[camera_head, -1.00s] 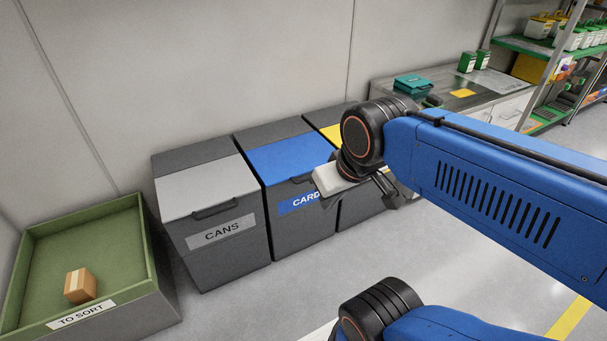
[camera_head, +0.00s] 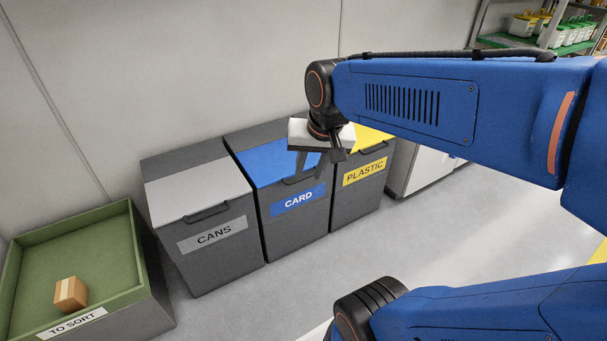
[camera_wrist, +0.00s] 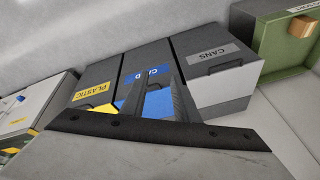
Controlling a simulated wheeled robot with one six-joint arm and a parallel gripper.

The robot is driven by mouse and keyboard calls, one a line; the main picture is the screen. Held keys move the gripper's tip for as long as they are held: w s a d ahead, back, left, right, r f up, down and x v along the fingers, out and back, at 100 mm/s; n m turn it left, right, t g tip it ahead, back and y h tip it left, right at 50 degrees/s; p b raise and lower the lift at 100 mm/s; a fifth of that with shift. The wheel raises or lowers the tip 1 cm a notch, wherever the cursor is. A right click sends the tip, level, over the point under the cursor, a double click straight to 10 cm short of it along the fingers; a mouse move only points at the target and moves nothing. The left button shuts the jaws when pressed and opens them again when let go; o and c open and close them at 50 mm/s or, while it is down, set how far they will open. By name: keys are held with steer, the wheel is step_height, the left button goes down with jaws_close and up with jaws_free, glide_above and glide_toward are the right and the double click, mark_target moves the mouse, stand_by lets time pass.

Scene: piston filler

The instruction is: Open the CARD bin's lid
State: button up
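The CARD bin stands between two other bins in the head view, with its white-on-blue label (camera_head: 298,200) on the front. Its blue lid (camera_head: 262,165) is shut, and a dark handle at its front edge is partly hidden by my gripper. My gripper (camera_head: 312,172) points down over the front right part of the lid; whether it touches is hard to tell. In the wrist view its two dark fingers (camera_wrist: 158,78) are apart, with nothing held between them. They cover part of the CARD label and the blue lid (camera_wrist: 157,104) there.
The CANS bin (camera_head: 210,238) adjoins on the left and the PLASTIC bin (camera_head: 362,195) on the right, both lids shut. A green TO SORT box (camera_head: 130,262) holding a small carton (camera_head: 70,293) stands at far left. Open floor (camera_head: 440,240) lies in front.

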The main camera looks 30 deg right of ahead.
steer(key=w+d+f+m+g, duration=0.1)
steer(key=w+d+f+m, duration=0.2)
steer(key=w+d+m, duration=0.5)
steer(key=w+d+f+m+g, duration=0.1)
steer(key=w+d+f+m, duration=0.35)
steer(key=w, duration=0.75)
steer(key=w+f, duration=0.1)
steer(key=f, duration=0.4)
steer(key=w+f, duration=0.1)
steer(key=f, duration=0.5)
steer(key=w+f, duration=0.1)
steer(key=f, duration=0.4)
steer(key=shift+w+f, duration=0.15)
steer(key=shift+c, duration=0.7)
jaws_close()
